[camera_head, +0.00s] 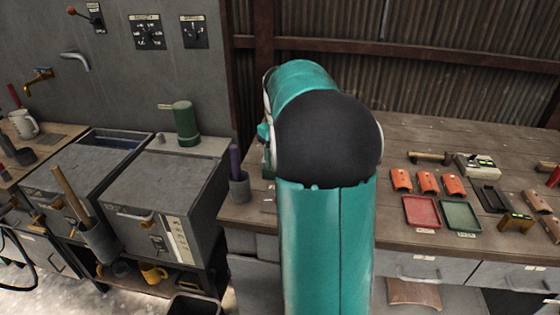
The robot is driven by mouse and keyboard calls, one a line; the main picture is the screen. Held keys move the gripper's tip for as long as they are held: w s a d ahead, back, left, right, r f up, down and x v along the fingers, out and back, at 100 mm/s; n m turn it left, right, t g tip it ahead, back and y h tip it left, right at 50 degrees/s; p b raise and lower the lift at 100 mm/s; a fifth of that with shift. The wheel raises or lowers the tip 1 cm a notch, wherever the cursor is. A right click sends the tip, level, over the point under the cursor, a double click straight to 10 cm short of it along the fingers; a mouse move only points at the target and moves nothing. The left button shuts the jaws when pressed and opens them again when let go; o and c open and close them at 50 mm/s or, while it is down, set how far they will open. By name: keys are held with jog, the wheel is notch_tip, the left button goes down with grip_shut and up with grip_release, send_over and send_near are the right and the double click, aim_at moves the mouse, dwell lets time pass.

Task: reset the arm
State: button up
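My teal arm with a large black joint cover rises through the middle of the head view, in front of the wooden workbench (405,150). Its upper part bends away behind the black cover. My gripper is not visible; the arm's own links may hide it. Nothing held can be seen.
On the bench to the right lie orange pieces (427,183), a red tray (421,212), a green tray (460,216) and a small device (477,165). Left are grey metal cabinets (150,205), a green canister (186,123) and a cup with a purple rod (239,188).

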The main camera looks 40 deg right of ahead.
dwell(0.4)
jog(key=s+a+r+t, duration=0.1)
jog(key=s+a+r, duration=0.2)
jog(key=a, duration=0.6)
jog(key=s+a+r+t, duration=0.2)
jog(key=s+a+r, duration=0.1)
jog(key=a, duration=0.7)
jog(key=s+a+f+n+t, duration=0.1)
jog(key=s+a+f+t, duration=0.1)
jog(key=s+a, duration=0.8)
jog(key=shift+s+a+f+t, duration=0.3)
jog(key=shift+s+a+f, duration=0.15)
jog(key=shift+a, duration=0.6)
